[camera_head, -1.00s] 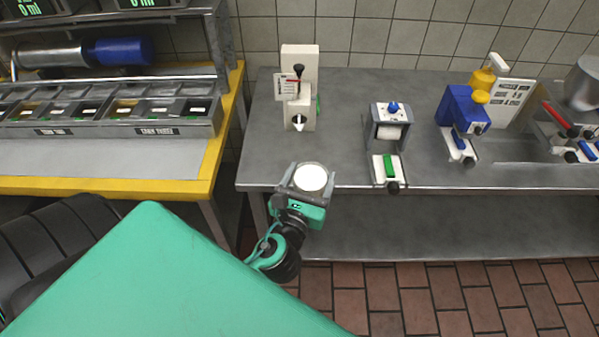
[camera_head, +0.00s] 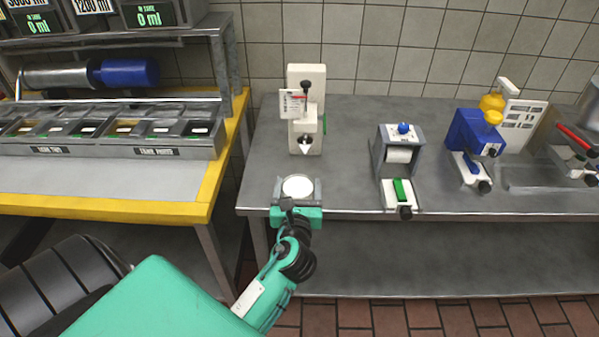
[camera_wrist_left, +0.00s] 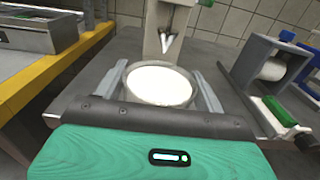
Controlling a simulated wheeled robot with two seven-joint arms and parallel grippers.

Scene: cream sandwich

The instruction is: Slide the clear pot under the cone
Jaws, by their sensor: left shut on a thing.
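My left gripper (camera_head: 297,190) is shut on the clear pot (camera_head: 297,186), a round pot with a white top, at the front edge of the steel counter. In the left wrist view the pot (camera_wrist_left: 160,85) sits between the two grey fingers (camera_wrist_left: 162,88), upright. The cone (camera_head: 305,147) is a small white tip on the front of the cream-coloured machine (camera_head: 306,90). The cone (camera_wrist_left: 168,43) also shows beyond the pot in the left wrist view. The pot is in front of the cone, apart from it. My right gripper is not in view.
The steel counter (camera_head: 345,170) is bare between pot and machine. To the right stand a grey roll dispenser (camera_head: 399,155) with a green-topped part (camera_head: 399,193) and a blue machine (camera_head: 474,135). A yellow-edged table (camera_head: 130,208) with bins is on the left.

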